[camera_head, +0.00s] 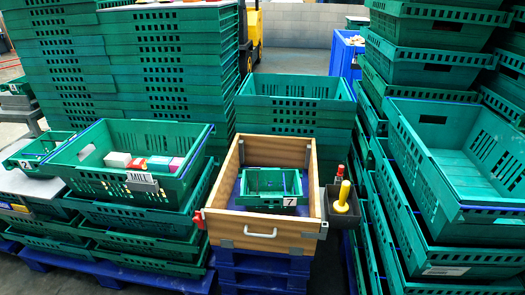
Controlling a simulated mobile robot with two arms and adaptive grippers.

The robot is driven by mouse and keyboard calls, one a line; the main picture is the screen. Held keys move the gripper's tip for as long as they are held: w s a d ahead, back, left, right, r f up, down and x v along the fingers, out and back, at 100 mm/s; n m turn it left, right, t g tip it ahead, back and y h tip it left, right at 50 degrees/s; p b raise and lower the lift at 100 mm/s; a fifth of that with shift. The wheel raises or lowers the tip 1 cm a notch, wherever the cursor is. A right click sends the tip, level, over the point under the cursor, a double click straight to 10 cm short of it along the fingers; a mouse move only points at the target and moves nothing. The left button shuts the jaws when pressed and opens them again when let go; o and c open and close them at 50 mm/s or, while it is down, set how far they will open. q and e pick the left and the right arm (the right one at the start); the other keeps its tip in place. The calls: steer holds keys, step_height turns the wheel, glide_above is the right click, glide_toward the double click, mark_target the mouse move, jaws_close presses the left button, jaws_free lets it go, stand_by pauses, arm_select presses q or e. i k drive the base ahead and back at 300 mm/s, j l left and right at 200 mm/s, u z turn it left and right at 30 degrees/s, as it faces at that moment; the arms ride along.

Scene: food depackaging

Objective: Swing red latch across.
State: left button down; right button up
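A small red latch (199,219) sits at the left front corner of a wooden box (222,189). The box's front panel (275,228) is upright and has a pale handle (260,233). A small green crate (272,199) with a label reading 7 stands inside the box. The latch is small here, so its exact angle is hard to tell. Neither of my grippers shows in the head view.
A dark bin (345,217) with a yellow-handled item (342,195) and a red-topped item (339,173) hangs at the box's right. A green crate (110,180) holding packages stands close on the left. Tall green crate stacks (455,165) crowd the right.

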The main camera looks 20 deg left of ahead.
mark_target(198, 220)
steer(key=u, duration=1.15)
